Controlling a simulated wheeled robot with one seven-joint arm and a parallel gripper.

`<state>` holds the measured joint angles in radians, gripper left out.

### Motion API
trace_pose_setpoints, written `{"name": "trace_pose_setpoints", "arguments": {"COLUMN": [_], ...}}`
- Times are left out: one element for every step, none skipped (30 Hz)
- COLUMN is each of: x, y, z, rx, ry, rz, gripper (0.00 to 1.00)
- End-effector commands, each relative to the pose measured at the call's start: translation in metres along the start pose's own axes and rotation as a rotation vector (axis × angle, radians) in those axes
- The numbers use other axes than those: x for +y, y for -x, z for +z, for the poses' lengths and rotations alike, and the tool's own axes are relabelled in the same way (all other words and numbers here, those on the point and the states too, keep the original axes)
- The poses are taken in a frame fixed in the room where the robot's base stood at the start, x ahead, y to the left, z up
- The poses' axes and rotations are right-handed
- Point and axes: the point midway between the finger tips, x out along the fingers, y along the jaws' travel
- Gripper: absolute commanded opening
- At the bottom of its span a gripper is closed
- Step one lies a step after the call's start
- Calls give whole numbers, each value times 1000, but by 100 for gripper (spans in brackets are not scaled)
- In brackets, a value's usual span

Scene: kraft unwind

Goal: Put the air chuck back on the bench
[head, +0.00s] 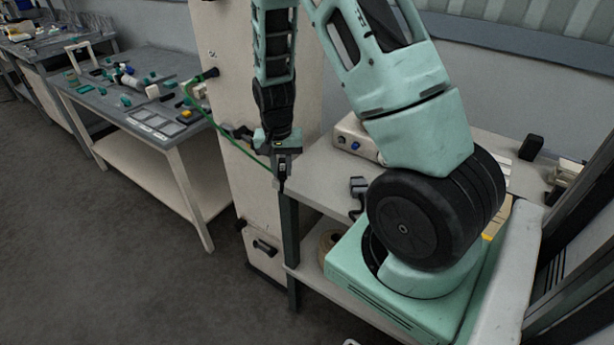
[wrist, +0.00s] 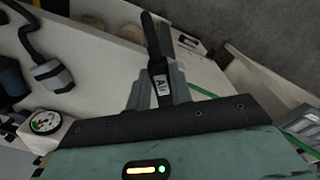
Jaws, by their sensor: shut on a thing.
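My gripper (head: 281,166) points down beside the left edge of the near grey bench (head: 318,180). It is shut on the air chuck (head: 282,186), a small dark piece below the fingertips. In the wrist view, the jaws of my gripper (wrist: 160,88) close on the air chuck (wrist: 158,40), which has a dark body and a pale "Air" label. A green hose (head: 234,142) runs from the tall cabinet's fitting toward my gripper. Whether the chuck touches the bench edge, I cannot tell.
A black fitting (head: 357,187) lies on the near bench, with a pale box (head: 357,138) behind it. A tall pale cabinet (head: 228,60) stands left of the bench. A second workbench (head: 85,98) with several tools is further left. A round gauge (wrist: 46,121) shows in the wrist view.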

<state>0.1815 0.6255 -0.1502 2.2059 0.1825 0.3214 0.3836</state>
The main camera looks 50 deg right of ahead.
Motion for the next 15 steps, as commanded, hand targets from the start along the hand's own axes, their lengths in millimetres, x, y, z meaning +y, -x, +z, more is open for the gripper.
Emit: {"name": "trace_pose_setpoints", "arguments": {"x": [19,29,40,48,55,62,66,70,74,76,77,77,77,77,76], "y": [12,18,26,31,35,40,43,45,44,42,39,33,27,21,14], "z": [-12,-17,-22,-26,-28,-31,-32,-33,-34,-34,-34,-34,-33,-33,-33], "rx": [4,1,-3,-4,-7,-10,-13,-15,-18,-20,-22,-23,-25,-24,-24], "ry": [-143,-226,-321,-386,-443,-507,-546,-577,-608,-623,-632,-639,-642,-641,-638], "rz": [-5,-6,-9,-11,-12,-16,-17,-17,-17,-17,-16,-16,-15,-16,-15], "gripper": [0,0,0,0,0,0,0,0,0,0,0,0,0,0,0]}}
